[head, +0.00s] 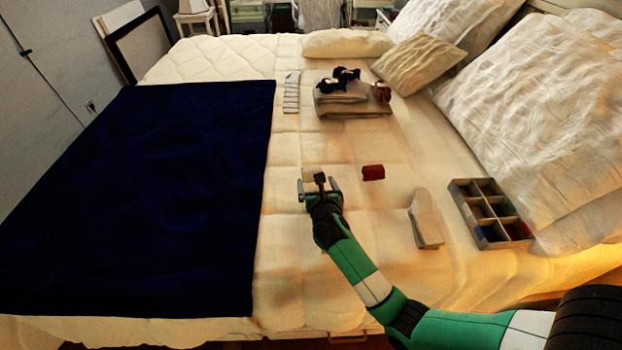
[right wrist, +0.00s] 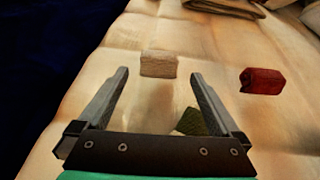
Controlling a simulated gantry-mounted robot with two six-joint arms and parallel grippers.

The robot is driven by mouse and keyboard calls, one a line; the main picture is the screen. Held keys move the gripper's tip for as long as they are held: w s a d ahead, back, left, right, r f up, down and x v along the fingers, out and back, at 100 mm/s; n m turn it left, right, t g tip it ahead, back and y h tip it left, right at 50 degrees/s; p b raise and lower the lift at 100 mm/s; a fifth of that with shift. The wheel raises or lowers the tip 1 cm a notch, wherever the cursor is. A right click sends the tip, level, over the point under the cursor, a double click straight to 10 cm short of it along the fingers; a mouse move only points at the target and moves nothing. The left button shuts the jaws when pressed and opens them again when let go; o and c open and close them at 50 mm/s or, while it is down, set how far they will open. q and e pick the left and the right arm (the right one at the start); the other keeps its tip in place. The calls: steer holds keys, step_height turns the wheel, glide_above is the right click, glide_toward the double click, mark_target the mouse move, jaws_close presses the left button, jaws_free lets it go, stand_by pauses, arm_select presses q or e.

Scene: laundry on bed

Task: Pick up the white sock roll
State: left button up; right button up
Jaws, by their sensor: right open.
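The white sock roll (right wrist: 158,64) lies on the bed in the right wrist view, ahead of and between the fingertips, apart from them. In the head view it is hard to make out near my gripper. My right gripper (right wrist: 158,75) is open with nothing between its fingers; in the head view it (head: 320,187) is low over the middle of the bed. An olive-green roll (right wrist: 192,122) shows partly behind the right-hand finger in the wrist view. My left gripper is not in view.
A red roll (head: 373,172) lies right of my gripper. A divided box (head: 461,201) with coloured rolls and a pale grey sock pair (head: 425,218) are farther right. Folded cloths (head: 350,107) with dark rolls lie behind. A dark blue blanket (head: 140,200) covers the left side.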

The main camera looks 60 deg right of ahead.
mark_target(313, 173)
steer(key=b+x, duration=0.1)
steer(key=x, duration=0.2)
steer(key=shift+w+d+f+b, duration=0.15)
steer(key=shift+d+f+b, duration=0.05)
steer(key=shift+f+b, duration=0.15)
steer(key=shift+w+d+r, duration=0.15)
steer(key=shift+w+d, duration=0.05)
steer(key=shift+d, duration=0.1)
steer(key=shift+f, duration=0.2)
steer(key=b+x, duration=0.4)
steer(key=x, duration=0.1)
steer(key=shift+b, duration=0.3)
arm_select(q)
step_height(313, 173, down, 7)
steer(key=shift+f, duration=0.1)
arm_select(e)
steer(key=shift+a, duration=0.1)
steer(key=shift+c, duration=0.3)
steer(key=c, duration=1.1)
steer(key=shift+r, duration=0.15)
